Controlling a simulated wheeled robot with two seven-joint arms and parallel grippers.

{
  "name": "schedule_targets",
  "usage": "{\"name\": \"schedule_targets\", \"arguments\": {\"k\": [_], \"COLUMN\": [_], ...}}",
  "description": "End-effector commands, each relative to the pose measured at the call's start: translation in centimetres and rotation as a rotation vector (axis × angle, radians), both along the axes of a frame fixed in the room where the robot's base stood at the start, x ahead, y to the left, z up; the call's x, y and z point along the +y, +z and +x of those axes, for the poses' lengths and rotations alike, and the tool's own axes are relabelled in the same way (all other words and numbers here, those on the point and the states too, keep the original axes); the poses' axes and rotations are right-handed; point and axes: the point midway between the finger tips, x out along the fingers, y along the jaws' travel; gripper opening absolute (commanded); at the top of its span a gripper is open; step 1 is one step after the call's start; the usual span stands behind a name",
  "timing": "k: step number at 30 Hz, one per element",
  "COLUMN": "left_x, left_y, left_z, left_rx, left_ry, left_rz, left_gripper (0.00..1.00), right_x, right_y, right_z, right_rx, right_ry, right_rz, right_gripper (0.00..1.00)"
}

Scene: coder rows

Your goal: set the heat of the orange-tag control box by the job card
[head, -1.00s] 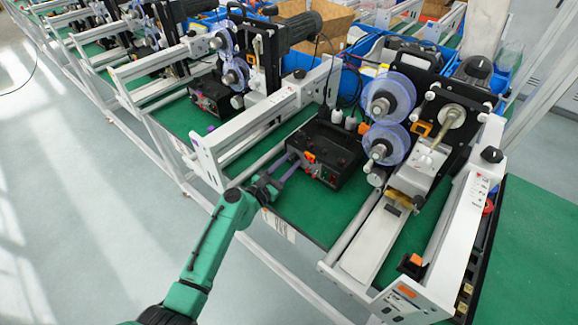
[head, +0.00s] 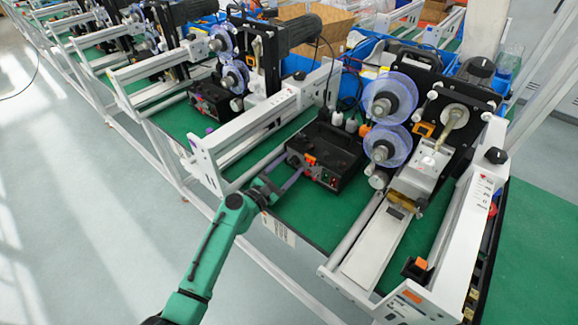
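The black control box (head: 325,152) with an orange tag (head: 310,159) sits on the green table top, left of the nearest machine's reels. Small knobs and red and green details show on its front face, too small to read. My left gripper (head: 291,170) reaches in from the lower left. Its two slender fingers are apart, with nothing seen between them, and their tips are close to the box's left front corner. I cannot tell whether they touch it. My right gripper is out of view. I cannot make out a job card with certainty.
A white frame rail (head: 265,125) runs left of the box. Blue reels (head: 389,98) and a white machine rail (head: 455,240) stand to its right. A second black box (head: 211,97) sits farther back left. A white label (head: 279,229) hangs at the table's front edge.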

Motion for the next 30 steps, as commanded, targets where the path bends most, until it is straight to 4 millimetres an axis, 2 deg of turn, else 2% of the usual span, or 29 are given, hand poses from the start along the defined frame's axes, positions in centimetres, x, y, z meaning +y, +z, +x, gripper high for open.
{"name": "schedule_targets", "arguments": {"k": [9, 14, 20, 27, 30], "left_x": [0.1, 1.0, 3.3, 6.6, 7.6], "left_y": [0.0, -0.1, -0.4, -0.8, -0.7], "left_z": [-0.1, -1.4, -5.0, -10.1, -11.5], "left_rx": [0.000, 0.000, 0.001, 0.002, 0.002], "left_ry": [0.000, 0.001, 0.000, -0.001, -0.001], "left_rz": [0.000, 0.000, 0.002, 0.001, 0.000], "left_gripper": [0.66, 0.66, 0.66, 0.66, 0.66], "right_x": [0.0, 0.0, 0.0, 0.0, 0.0], "right_y": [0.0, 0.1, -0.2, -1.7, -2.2], "right_z": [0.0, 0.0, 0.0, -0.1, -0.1], "right_rx": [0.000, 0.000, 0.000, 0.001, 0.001], "right_ry": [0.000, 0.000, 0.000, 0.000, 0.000], "right_rz": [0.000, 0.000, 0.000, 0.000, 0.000], "right_gripper": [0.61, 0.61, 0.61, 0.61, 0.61]}}
